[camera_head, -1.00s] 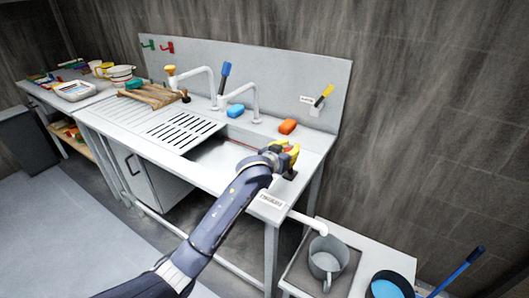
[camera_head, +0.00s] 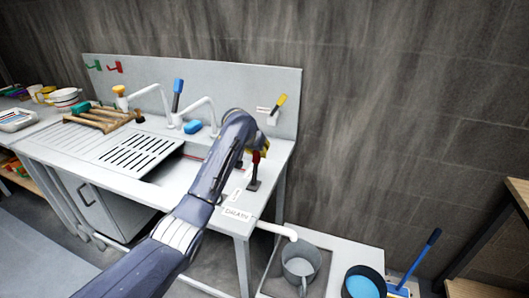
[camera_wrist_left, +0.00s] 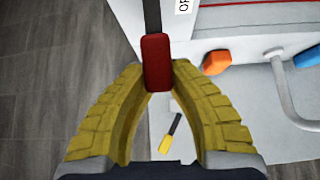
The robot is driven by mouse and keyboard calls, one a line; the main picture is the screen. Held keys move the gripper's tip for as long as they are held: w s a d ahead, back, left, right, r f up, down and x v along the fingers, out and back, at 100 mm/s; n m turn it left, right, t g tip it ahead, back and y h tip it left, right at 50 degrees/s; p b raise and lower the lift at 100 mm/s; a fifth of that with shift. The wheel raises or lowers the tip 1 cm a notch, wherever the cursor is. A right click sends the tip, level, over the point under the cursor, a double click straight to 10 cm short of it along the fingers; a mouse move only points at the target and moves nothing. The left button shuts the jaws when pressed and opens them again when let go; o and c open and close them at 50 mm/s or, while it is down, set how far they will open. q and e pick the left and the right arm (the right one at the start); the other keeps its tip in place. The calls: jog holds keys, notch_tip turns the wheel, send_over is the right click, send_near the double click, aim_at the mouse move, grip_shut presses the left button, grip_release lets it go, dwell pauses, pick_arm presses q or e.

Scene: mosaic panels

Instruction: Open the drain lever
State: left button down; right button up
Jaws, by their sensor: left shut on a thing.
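The drain lever has a red handle (camera_head: 256,156) on a black stem (camera_head: 254,179). It stands roughly upright at the right end of the sink counter, behind the DRAIN label (camera_head: 236,214). My left gripper (camera_head: 263,148), with yellow fingers, is at the top of the lever. In the left wrist view the red handle (camera_wrist_left: 157,60) sits between the fingertips of the left gripper (camera_wrist_left: 157,85), which is shut on it. A partly cut-off label (camera_wrist_left: 184,5) lies beside the stem. My right gripper is not in view.
A white drain pipe (camera_head: 277,229) leads over a grey pitcher (camera_head: 300,265) on a low stand.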

pick_arm(q)
jog(key=shift+w+d+f+g, duration=0.1)
jog(key=shift+w+f+g, duration=0.05)
jog(key=shift+f+g, duration=0.2)
jog(key=c, duration=1.2)
grip_release()
jog(key=shift+o, duration=0.2)
jog(key=shift+w+r, duration=0.1)
jog(key=v, duration=1.2)
jog(key=shift+o, duration=0.3)
jog(key=shift+d, duration=0.1)
